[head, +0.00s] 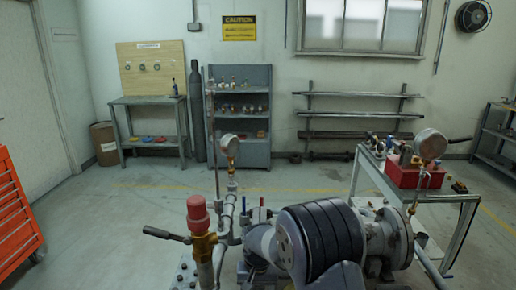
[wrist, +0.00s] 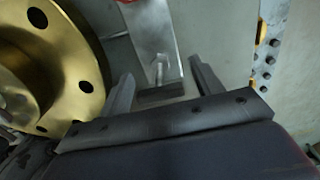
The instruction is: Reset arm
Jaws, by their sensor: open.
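My gripper (wrist: 161,68) shows in the wrist view with its two grey fingers spread apart and nothing held between them. A brass disc with round holes (wrist: 75,62) fills the left of that view, beside the left finger. A grey metal plate with a small rod (wrist: 158,45) shows beyond the gap between the fingers; I cannot tell how far off it is. In the head view I cannot make out my gripper. A dark, rounded, ribbed body (head: 325,240) covers the front middle and hides part of the pipework behind it.
A red-capped brass fitting (head: 198,212) and a dark lever (head: 165,235) stand front left. A flanged grey pipe (head: 385,240) and a gauge (head: 430,145) are at right, near a table with a red box (head: 400,172). An orange cabinet (head: 15,210) stands far left. The mid floor is clear.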

